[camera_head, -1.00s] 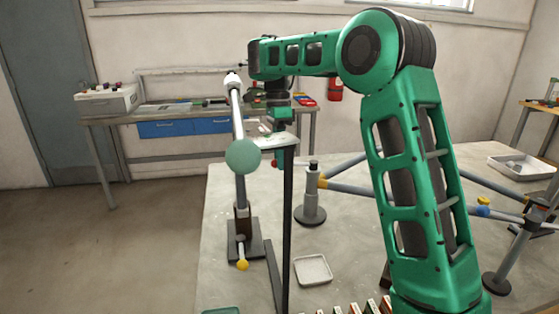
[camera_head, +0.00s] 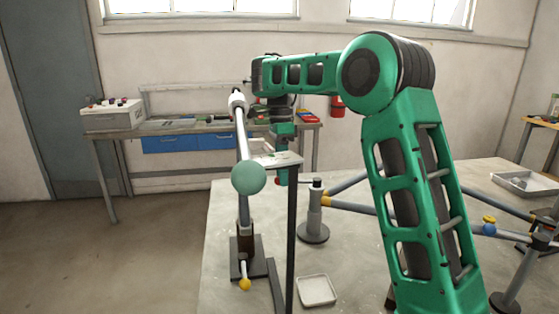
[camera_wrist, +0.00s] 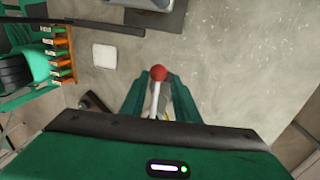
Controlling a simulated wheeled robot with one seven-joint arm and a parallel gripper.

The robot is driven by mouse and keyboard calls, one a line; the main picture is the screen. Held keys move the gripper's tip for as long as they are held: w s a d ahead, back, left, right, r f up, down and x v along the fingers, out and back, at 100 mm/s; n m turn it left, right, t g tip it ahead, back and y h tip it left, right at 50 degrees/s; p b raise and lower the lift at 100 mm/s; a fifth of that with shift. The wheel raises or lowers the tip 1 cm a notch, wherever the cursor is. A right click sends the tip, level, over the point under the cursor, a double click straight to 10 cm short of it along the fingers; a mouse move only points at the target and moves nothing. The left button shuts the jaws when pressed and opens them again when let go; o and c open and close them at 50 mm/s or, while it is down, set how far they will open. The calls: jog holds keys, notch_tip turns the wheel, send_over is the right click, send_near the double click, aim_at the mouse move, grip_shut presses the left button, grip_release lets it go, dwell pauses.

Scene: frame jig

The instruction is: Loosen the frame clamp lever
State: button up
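A lever with a red ball knob (camera_wrist: 158,73) and a pale shaft stands between the two green fingers of my gripper (camera_wrist: 159,93) in the wrist view. The fingers are apart, one on each side of the lever, with a gap visible beside the knob. Whether either finger touches the shaft is hard to tell. The lever's base is hidden behind the gripper body. In the head view, my gripper (camera_head: 282,165) is small and partly hidden by a dark post and its plate. A small red spot (camera_head: 278,181), perhaps the knob, shows beside it.
A white tray (camera_head: 317,290) lies on the grey table. Grey frame tubes (camera_head: 350,204) on round feet stand to the right. A workbench (camera_head: 165,128) is behind.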

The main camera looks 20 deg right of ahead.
notch_tip(320, 180, up, 10)
jog(key=w, duration=0.2)
jog(key=shift+r, duration=0.15)
dwell(0.4)
jog(key=shift+w+d, duration=0.1)
jog(key=s+d+f+n, duration=0.2)
jog(key=s+d+n, duration=0.1)
jog(key=s+d, duration=0.6)
jog(key=s+d+f+n, duration=0.3)
jog(key=s+d, duration=0.4)
jog(key=s, duration=0.3)
jog(key=s+f+n+t, duration=0.1)
jog(key=s+f+n, duration=0.2)
jog(key=s+f, duration=0.4)
jog(key=s+a+f+n+t, duration=0.1)
jog(key=s+f+n, duration=0.3)
jog(key=s, duration=1.2)
notch_tip(320, 180, down, 4)
jog(key=shift+s+a+r, duration=0.15)
jog(key=shift+s, duration=0.05)
